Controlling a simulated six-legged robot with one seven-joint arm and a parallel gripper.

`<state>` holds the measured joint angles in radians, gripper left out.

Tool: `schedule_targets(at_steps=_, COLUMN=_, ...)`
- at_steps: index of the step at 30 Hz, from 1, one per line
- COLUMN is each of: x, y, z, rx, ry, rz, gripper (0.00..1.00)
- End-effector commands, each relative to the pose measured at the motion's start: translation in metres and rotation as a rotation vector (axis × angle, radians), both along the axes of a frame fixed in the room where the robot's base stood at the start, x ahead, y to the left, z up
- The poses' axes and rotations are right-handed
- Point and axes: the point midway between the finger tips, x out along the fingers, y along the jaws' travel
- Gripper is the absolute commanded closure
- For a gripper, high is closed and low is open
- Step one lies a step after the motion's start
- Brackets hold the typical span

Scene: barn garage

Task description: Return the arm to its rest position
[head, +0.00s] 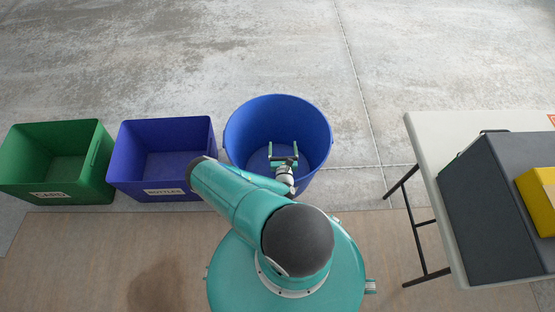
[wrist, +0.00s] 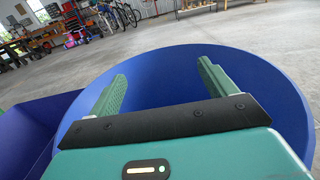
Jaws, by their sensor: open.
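My gripper (head: 283,151) is open and empty, over the near part of a round blue tub (head: 237,116) in the head view. My teal arm reaches from my body at the bottom centre toward the tub. In the wrist view my gripper (wrist: 160,85) shows two green fingers spread wide apart, with nothing between them. The blue tub (wrist: 255,68) curves around behind the fingers. What lies at the tub's bottom under my gripper is hidden.
A blue bin (head: 165,190) labelled BOTTLES and a green bin (head: 50,195) labelled CANS stand left of the tub. At right, a folding table (head: 425,150) carries a dark sloped block (head: 490,220) and a yellow object (head: 540,200). Concrete floor beyond the tub is clear.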

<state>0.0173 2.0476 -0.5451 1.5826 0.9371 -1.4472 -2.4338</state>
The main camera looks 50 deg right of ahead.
Motion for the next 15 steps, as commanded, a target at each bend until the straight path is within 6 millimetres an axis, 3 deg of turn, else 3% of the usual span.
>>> schedule_targets(at_steps=15, x=-0.0071, y=0.0079, z=0.0002, rx=0.0, ry=0.0, rz=0.0, gripper=0.16)
